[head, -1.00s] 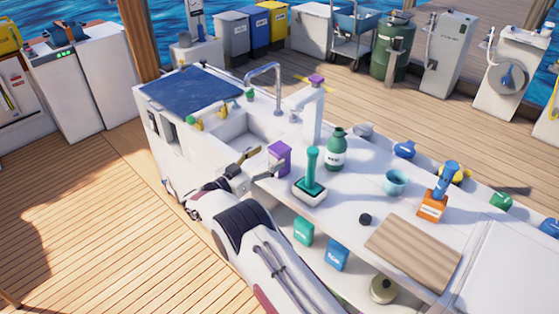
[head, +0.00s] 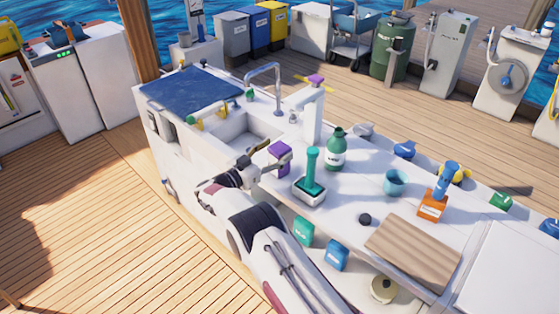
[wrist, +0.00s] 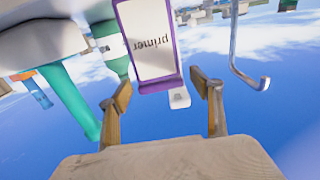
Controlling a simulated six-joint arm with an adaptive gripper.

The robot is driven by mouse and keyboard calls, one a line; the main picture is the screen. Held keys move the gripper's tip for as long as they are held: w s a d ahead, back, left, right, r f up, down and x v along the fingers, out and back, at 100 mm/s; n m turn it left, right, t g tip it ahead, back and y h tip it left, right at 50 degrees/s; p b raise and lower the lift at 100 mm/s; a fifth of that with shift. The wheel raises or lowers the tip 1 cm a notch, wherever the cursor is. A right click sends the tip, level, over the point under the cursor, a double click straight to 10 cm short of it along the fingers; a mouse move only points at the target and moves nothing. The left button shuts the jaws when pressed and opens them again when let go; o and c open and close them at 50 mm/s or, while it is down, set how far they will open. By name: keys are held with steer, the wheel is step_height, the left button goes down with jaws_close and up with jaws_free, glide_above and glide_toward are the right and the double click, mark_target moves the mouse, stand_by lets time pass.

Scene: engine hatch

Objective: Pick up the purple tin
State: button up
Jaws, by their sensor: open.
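The purple tin (head: 279,148) stands on the white counter beside the sink, its lower part hidden by my gripper in the head view. In the wrist view, the tin (wrist: 148,45) appears upside down, with a white label reading "primer" and purple edges. My gripper (head: 268,156) is at the near side of the tin. In the wrist view my gripper (wrist: 162,90) is open, its two tan fingers apart with the tin's end showing between and beyond them. I cannot tell whether either finger touches it.
A teal-handled brush in a white holder (head: 309,189) stands close right of the tin, with a green bottle (head: 336,150) behind. The sink (head: 235,132) and faucet (head: 278,90) are to the left and behind. A white post (head: 313,115) rises behind the tin.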

steer(key=shift+w+d, duration=0.2)
stand_by(0.4)
jaws_close()
steer(key=shift+r, duration=0.15)
steer(key=shift+r, duration=4.9)
